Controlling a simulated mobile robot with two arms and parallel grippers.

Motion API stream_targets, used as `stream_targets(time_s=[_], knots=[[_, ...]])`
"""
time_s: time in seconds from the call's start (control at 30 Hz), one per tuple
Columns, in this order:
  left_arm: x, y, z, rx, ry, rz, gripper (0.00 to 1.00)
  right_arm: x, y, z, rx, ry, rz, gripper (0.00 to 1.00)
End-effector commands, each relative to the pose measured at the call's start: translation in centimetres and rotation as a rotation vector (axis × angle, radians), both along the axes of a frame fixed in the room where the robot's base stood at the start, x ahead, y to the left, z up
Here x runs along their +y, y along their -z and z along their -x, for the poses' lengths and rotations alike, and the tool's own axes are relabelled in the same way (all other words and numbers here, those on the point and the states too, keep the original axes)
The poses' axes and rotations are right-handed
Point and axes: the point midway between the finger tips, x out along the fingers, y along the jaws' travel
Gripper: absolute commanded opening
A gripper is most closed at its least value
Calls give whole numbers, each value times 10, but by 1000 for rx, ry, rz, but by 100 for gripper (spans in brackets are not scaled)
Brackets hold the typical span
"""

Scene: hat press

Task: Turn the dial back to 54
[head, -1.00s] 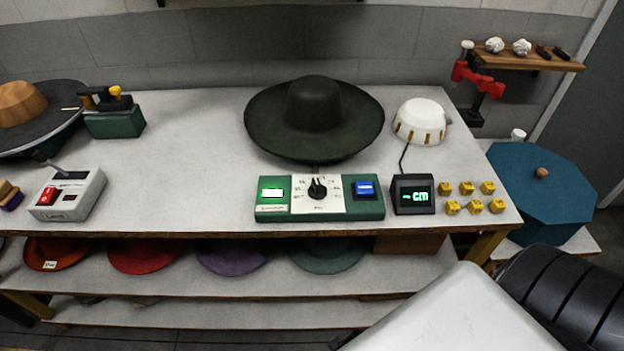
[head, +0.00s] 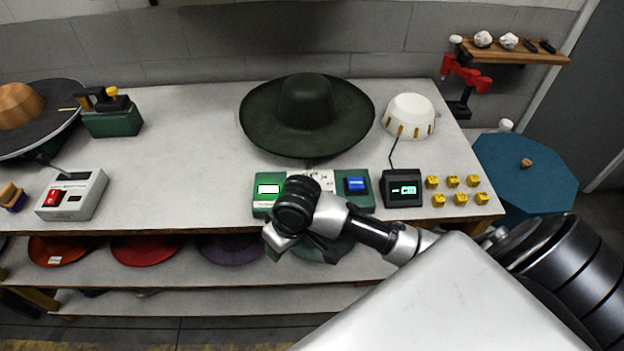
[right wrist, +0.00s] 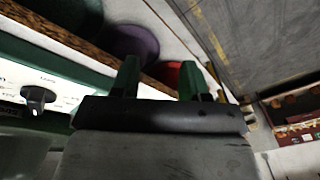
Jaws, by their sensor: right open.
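The green control box (head: 264,206) stands at the table's front edge, with a lit panel at its left and a blue screen (head: 356,185) at its right. Its black dial is hidden behind my right wrist in the head view. The dial knob (right wrist: 38,97) shows at the left of the right wrist view, on a white panel; its setting cannot be read. My right gripper (right wrist: 158,70) is open and empty, its green fingers apart and to the side of the dial, not touching it. My left gripper is not in view.
A dark green hat (head: 305,110) lies behind the box. A small display (head: 403,189) and several yellow cubes (head: 452,181) stand to its right. A grey device (head: 72,196) with a red switch is at the left. Coloured hats sit on the shelf below.

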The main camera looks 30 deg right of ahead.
Motion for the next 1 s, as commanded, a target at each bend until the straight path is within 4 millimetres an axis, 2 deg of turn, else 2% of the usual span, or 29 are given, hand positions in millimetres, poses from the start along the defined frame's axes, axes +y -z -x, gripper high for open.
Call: stream_targets(time_s=[0.03,0.1,0.3,0.4,0.57,0.67,0.77,1.0], knots=[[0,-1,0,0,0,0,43,-14,-9,-19,16,29,31,45],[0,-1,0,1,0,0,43,-34,-19,-40,55,88,61,45],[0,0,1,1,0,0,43,-101,-60,-89,143,331,125,45],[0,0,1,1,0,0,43,-128,-80,-103,170,439,132,45],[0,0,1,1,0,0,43,-149,-97,-112,193,536,130,45],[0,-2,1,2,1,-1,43,-152,-95,-113,199,550,128,45],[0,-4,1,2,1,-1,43,-152,-83,-113,200,549,129,45],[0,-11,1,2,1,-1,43,-152,-38,-112,200,548,130,45]])
